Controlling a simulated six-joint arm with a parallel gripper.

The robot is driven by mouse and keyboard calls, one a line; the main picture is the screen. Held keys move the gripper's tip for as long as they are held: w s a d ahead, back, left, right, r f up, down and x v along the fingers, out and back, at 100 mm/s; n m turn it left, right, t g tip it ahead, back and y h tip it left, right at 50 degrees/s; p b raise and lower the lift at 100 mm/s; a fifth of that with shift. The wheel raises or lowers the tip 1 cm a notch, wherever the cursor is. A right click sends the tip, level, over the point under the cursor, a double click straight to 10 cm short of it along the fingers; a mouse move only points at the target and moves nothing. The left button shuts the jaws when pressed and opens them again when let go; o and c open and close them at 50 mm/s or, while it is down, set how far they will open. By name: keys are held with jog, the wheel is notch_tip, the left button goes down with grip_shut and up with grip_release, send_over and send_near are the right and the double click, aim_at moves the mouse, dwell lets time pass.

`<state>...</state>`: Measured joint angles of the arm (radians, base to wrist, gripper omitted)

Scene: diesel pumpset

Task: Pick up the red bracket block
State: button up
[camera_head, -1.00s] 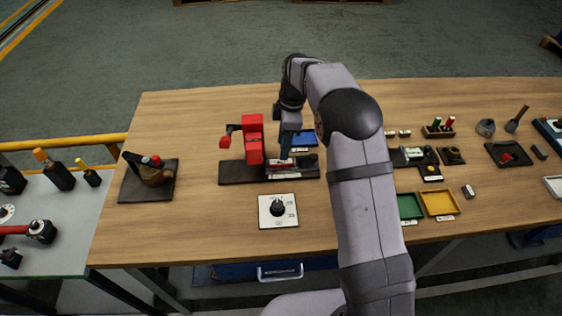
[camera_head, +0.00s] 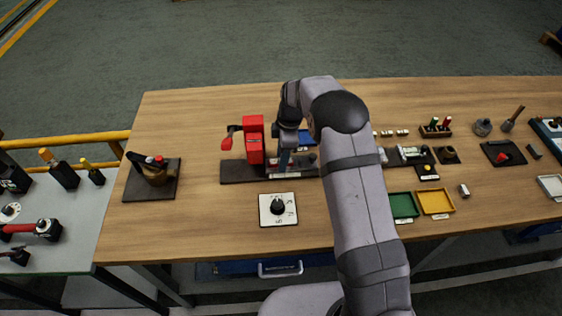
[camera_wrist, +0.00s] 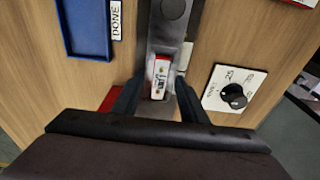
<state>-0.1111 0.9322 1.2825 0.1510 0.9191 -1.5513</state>
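A small red block with a white marked top (camera_wrist: 160,78) lies on a dark grey bar in the wrist view; I take it to be the red bracket block. My gripper (camera_wrist: 158,92) is open, with one dark finger on each side of the block's near end and small gaps showing. In the head view my gripper (camera_head: 284,164) points down at the dark base plate (camera_head: 238,172), right of the red upright press (camera_head: 254,146). There the gripper mostly hides the block. I cannot tell how far the fingertips are above the bar.
The press's red-tipped lever (camera_head: 228,142) sticks out left. A white dial plate (camera_head: 278,209) lies in front of the base. A blue tray (camera_wrist: 86,28) labelled DONE lies behind. Green (camera_head: 403,205) and yellow (camera_head: 435,201) trays lie to the right.

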grip_shut()
jog(key=shift+r, duration=0.2)
notch_tip(320, 180, up, 18)
jog(key=b, duration=0.4)
jog(key=shift+f, duration=0.15)
